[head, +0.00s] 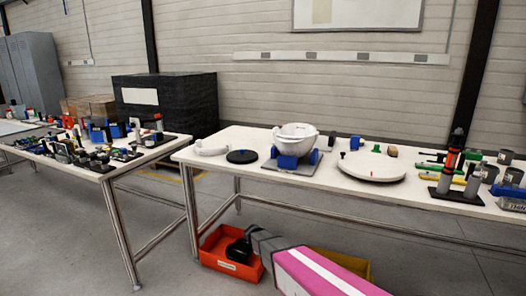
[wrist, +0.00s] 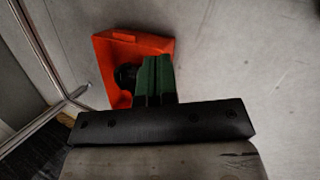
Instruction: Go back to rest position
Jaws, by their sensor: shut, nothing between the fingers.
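My gripper (head: 236,252) is low in front of the table, and in the head view it overlaps the orange bin (head: 211,243). In the wrist view the green fingers of my gripper (wrist: 154,62) are together with nothing between them. The orange bin (wrist: 107,55) lies beyond them in that view. A round dark thing shows beside the fingers against the bin; I cannot tell what it is. A white helmet shell (head: 297,131) rests on blue supports (head: 287,161) on the table, well above and away from my gripper.
The white table (head: 236,140) carries a round white disc (head: 371,166), a black disc (head: 242,156) and tools at right. A yellow bin (head: 343,263) is on the floor beneath. A second table (head: 95,167) at left is crowded. Grey floor is open in front.

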